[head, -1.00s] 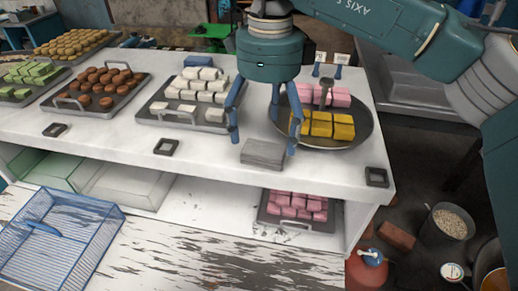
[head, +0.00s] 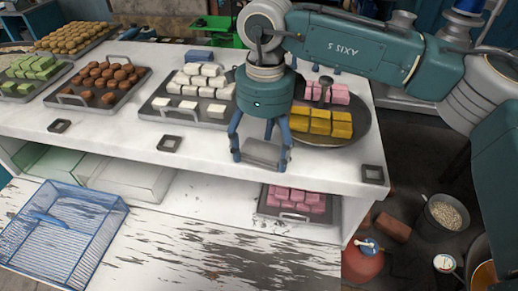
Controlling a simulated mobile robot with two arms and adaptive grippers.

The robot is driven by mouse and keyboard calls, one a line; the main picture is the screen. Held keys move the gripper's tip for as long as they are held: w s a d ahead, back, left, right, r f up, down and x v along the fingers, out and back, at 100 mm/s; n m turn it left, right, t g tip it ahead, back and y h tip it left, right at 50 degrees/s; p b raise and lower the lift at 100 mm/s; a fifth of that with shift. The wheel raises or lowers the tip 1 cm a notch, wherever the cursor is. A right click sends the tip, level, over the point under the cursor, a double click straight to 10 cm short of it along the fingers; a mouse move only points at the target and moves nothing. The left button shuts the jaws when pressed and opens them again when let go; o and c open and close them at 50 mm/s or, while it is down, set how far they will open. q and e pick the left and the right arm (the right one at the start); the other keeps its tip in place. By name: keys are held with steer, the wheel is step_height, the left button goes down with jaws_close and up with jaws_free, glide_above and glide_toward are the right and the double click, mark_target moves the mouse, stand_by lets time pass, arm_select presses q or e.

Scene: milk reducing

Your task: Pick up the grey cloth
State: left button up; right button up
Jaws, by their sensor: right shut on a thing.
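The grey cloth (head: 262,153) is a folded block at the front edge of the white counter (head: 205,152), in the head view. My right gripper (head: 261,158) reaches down over it from above. Its blue fingers stand at the cloth's left and right sides and are shut on it. The cloth looks at or just above the counter top; the exact gap cannot be told. My left gripper is not in view.
A round pan (head: 362,122) with yellow and pink blocks stands just right of the gripper. A tray of white blocks (head: 160,104) is to the left. Small dark square frames (head: 170,144) lie along the front edge. A blue wire basket (head: 62,235) stands lower left.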

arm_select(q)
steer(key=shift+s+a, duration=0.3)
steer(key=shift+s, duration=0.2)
arm_select(e)
steer(key=shift+s+f, duration=0.2)
steer(key=shift+c, duration=0.7)
steer(key=shift+w+a+r, duration=0.1)
steer(key=shift+r, duration=0.3)
steer(key=shift+c, duration=0.7)
steer(key=r, duration=0.1)
steer(key=r+b, duration=0.1)
steer(key=shift+w+r, duration=0.2)
steer(key=shift+r, duration=0.15)
jaws_close()
step_height(320, 180, up, 10)
steer(key=b, duration=0.2)
step_height(320, 180, up, 6)
glide_above(262, 150)
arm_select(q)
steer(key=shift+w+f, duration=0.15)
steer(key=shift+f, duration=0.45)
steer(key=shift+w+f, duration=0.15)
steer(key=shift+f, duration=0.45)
arm_select(e)
steer(key=shift+r, duration=0.35)
steer(key=o, duration=1)
jaws_free()
